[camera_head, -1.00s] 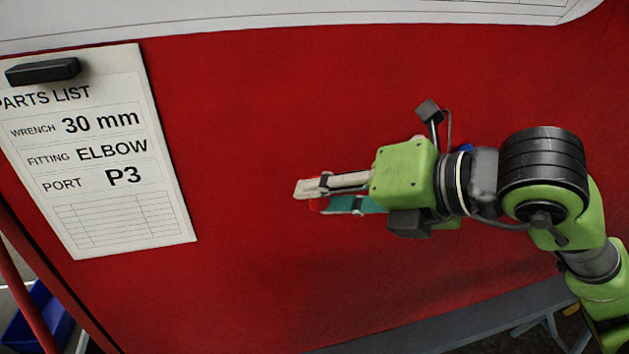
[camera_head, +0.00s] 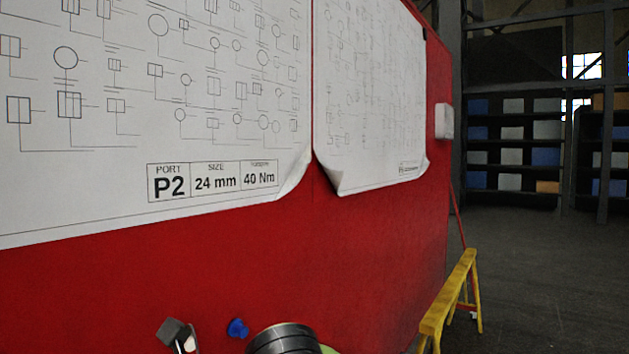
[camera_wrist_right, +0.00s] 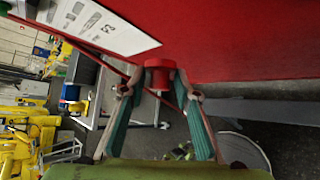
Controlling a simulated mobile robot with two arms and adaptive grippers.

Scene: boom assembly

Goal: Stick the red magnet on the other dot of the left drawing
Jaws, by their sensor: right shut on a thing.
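In the right wrist view my right gripper (camera_wrist_right: 159,92) is shut on the red magnet (camera_wrist_right: 159,70), a small round piece between its fingertips. The red board is close beyond it; I cannot tell whether the magnet touches it. In the head view the left drawing (camera_head: 110,180) fills the upper left, with a box reading P2, 24 mm and 40 Nm. Only its lower right part shows, and I make out no coloured dot there. My right gripper's fingers are below the head view; only part of that arm shows.
A second drawing (camera_head: 370,110) hangs to the right, its lower corner curled. The red board (camera_head: 350,250) is bare below both. A small blue knob-like thing (camera_head: 238,328) shows beside my right arm. A yellow trestle (camera_head: 450,300) stands right. The parts list (camera_wrist_right: 105,25) shows in the wrist view.

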